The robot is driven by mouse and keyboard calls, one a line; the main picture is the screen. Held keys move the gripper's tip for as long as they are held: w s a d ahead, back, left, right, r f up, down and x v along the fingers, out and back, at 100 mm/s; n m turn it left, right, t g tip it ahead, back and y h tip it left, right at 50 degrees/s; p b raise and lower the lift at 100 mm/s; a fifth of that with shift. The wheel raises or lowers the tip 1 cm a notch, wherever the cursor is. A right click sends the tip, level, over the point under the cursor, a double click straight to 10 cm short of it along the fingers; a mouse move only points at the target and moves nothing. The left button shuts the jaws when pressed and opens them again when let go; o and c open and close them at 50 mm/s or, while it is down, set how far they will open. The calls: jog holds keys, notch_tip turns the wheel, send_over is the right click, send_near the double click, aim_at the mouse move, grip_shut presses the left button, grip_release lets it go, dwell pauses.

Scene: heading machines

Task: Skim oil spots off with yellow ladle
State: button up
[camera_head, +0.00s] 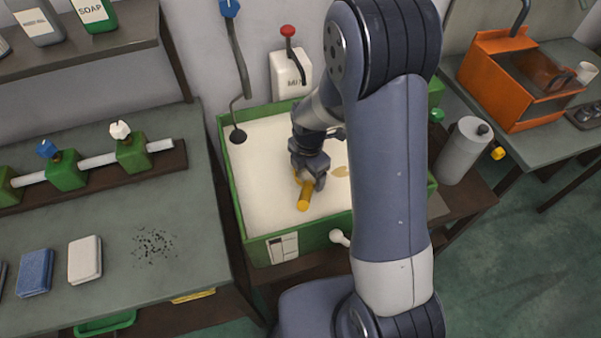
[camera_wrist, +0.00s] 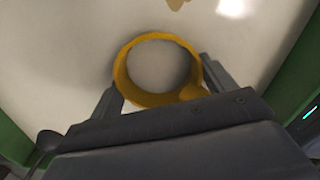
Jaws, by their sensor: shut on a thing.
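My gripper (camera_head: 309,181) is over the white liquid (camera_head: 270,150) in the green-walled tank (camera_head: 232,190), shut on the yellow ladle (camera_head: 304,196). In the wrist view the ladle shows as a yellow ring-shaped cup (camera_wrist: 123,78) between my gripper's fingers (camera_wrist: 160,98). A tan oil spot (camera_head: 341,171) lies on the liquid just right of the ladle in the head view. Part of a tan spot (camera_wrist: 178,4) also shows at the top edge of the wrist view. My arm hides the right part of the tank.
A white box with a red-knobbed lever (camera_head: 290,72) is behind the tank. A white knob (camera_head: 340,238) sticks out in front. A grey cylinder (camera_head: 464,150) stands at right, a workbench (camera_head: 190,220) at left.

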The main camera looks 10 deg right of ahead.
jog(key=shift+w+d, duration=1.05)
jog(key=shift+d, duration=4.2)
notch_tip(320, 180, up, 12)
jog(key=p, duration=0.8)
notch_tip(320, 180, down, 8)
jog(key=a+m+b, duration=0.3)
jog(key=m, duration=2.1)
jog(key=shift+w+r, duration=0.2)
